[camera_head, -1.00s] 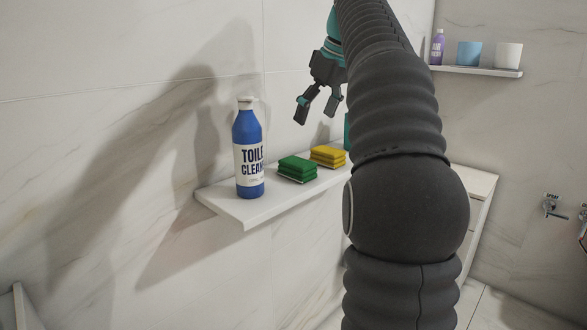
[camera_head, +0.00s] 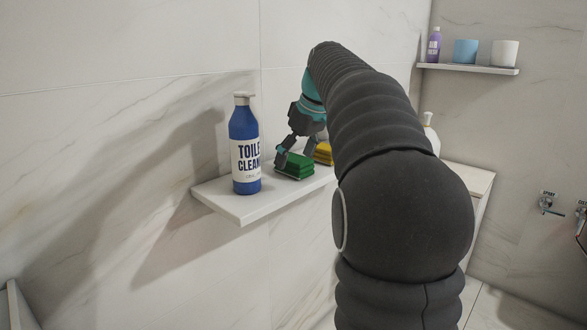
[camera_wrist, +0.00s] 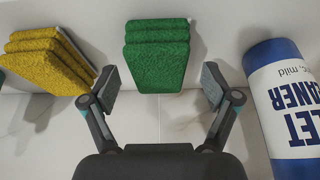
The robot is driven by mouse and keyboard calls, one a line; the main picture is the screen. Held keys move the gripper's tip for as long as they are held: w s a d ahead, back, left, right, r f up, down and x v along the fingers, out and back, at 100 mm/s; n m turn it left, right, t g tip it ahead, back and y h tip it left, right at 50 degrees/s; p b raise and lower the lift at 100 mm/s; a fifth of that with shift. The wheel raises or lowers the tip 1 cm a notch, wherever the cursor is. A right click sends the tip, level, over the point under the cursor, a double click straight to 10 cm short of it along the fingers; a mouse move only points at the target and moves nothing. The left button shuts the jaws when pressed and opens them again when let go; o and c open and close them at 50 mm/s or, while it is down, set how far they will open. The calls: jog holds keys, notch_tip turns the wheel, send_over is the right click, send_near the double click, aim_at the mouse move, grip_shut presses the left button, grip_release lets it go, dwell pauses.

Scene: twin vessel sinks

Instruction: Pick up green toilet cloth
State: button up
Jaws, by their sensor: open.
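The green cloth (camera_head: 294,168) is a small stack of folded green pads on the white wall shelf. In the wrist view the green stack (camera_wrist: 157,55) lies ahead, roughly centred between the fingers. My gripper (camera_head: 294,158) is open and has come down at the green stack in the head view. In the wrist view its two fingertips (camera_wrist: 160,88) stand apart to the left and right of the stack's near end. I cannot tell whether either finger touches it.
A blue toilet cleaner bottle (camera_head: 245,145) stands left of the green stack; it also shows at right in the wrist view (camera_wrist: 285,105). A yellow stack (camera_head: 323,153) sits on the other side, close to one finger. The shelf (camera_head: 240,207) is narrow, against the marble wall.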

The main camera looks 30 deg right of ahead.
aim_at(291, 156)
jog(key=shift+w+f, duration=0.25)
jog(key=shift+f, duration=0.35)
jog(key=c, duration=1.2)
jog(key=shift+o, duration=0.2)
jog(key=shift+r, duration=0.5)
jog(key=r, duration=0.1)
jog(key=r+p, duration=0.1)
jog(key=r, duration=0.1)
jog(key=shift+d+r, duration=0.2)
jog(key=shift+r, duration=0.1)
jog(key=s+d+r, duration=0.2)
jog(key=d+r, duration=0.4)
jog(key=d, duration=0.5)
jog(key=shift+r, duration=0.2)
